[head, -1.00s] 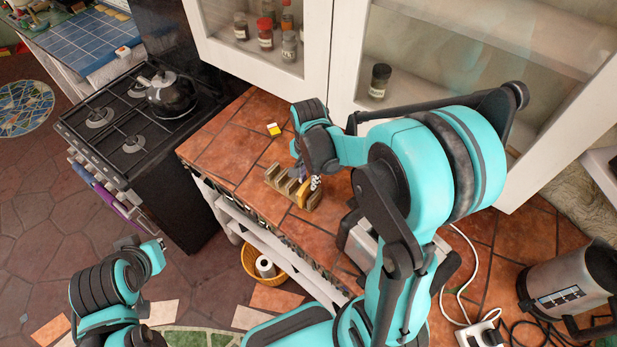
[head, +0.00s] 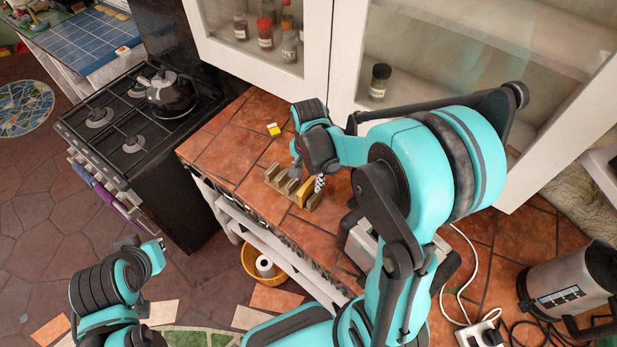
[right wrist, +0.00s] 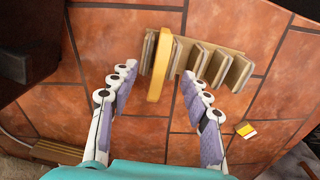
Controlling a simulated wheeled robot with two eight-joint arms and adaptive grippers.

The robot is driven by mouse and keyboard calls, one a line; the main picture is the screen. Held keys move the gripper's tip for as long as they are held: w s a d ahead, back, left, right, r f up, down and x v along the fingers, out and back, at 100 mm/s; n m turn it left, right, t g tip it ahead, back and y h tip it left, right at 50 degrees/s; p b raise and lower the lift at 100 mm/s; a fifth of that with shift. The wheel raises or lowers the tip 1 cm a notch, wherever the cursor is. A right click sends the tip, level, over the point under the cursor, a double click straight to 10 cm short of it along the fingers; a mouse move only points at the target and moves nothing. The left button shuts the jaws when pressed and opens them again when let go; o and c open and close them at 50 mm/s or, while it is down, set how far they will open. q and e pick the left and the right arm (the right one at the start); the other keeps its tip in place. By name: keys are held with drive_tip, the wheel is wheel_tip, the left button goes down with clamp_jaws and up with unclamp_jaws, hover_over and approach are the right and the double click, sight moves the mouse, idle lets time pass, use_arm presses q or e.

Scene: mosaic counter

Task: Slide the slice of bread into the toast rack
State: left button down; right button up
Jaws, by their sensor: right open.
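The wooden toast rack (head: 284,179) stands on the terracotta tile counter; its several upright dividers show in the right wrist view (right wrist: 220,66). The yellow-tan slice of bread (head: 304,193) stands upright in the rack's slot near one end, between dividers. In the right wrist view the bread (right wrist: 160,72) juts out past the rack on the near side. My right gripper (head: 307,177) is above the rack's end; in its wrist view the open fingers (right wrist: 159,84) are spread on both sides of the bread, apart from it. My left gripper (head: 150,247) is low at the left, away from the counter.
A small yellow and white box (head: 273,129) lies on the counter behind the rack. A stove with a dark kettle (head: 170,94) is at the left. A metal toaster (head: 360,243) is partly behind my right arm. Glass-fronted cabinets hang above the counter.

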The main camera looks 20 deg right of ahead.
wheel_tip(320, 180, up, 12)
idle(0.7)
idle(0.4)
